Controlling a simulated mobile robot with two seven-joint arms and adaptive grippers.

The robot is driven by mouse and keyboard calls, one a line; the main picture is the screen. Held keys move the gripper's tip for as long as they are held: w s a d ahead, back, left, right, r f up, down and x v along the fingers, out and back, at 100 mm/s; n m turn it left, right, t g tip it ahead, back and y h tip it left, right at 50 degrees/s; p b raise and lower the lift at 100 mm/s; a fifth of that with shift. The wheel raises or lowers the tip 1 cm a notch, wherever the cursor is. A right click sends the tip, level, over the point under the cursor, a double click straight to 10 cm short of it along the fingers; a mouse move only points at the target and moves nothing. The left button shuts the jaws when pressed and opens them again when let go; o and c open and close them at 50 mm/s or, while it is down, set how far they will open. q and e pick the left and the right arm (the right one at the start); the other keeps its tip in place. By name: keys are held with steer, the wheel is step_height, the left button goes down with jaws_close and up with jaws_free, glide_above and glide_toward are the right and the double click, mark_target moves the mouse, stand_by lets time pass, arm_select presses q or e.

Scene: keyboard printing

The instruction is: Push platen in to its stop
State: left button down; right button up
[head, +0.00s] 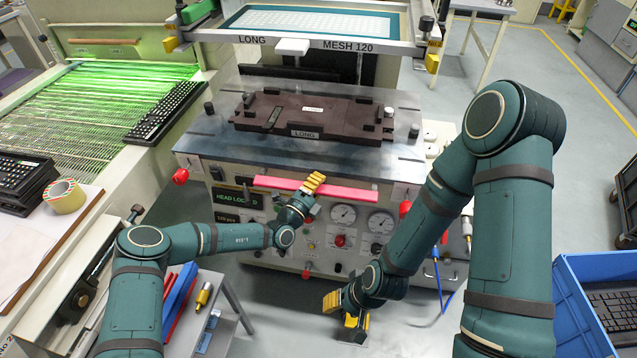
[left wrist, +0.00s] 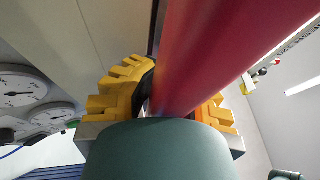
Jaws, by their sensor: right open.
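The platen (head: 211,144), a grey metal plate, lies on top of the press and carries a dark brown nest (head: 290,120) labelled LONG. A pinkish-red bar (head: 355,193) runs along the machine's front below the plate edge. My left gripper (head: 314,183) is at this bar near its middle. In the left wrist view its yellow fingers (left wrist: 172,100) lie on both sides of the red bar (left wrist: 205,50), which fills the gap; the far finger is partly hidden. My right gripper (head: 343,314) is open and empty, low in front of the machine. The platen's stop cannot be made out.
A screen frame (head: 330,44) marked LONG MESH 120 hangs above the platen's rear. Gauges (head: 343,215) and knobs cover the front panel. A green-lit conveyor (head: 90,95) with keyboards stands left. A blue crate (head: 580,310) stands lower right. The floor at right is partly open.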

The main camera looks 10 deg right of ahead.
arm_select(q)
steer(key=c, duration=0.9)
jaws_free()
steer(key=shift+f, duration=0.2)
steer(key=shift+c, duration=0.2)
steer(key=shift+r, duration=0.1)
steer(key=shift+s+a, duration=0.1)
steer(key=shift+s, duration=0.05)
steer(key=v, duration=1.2)
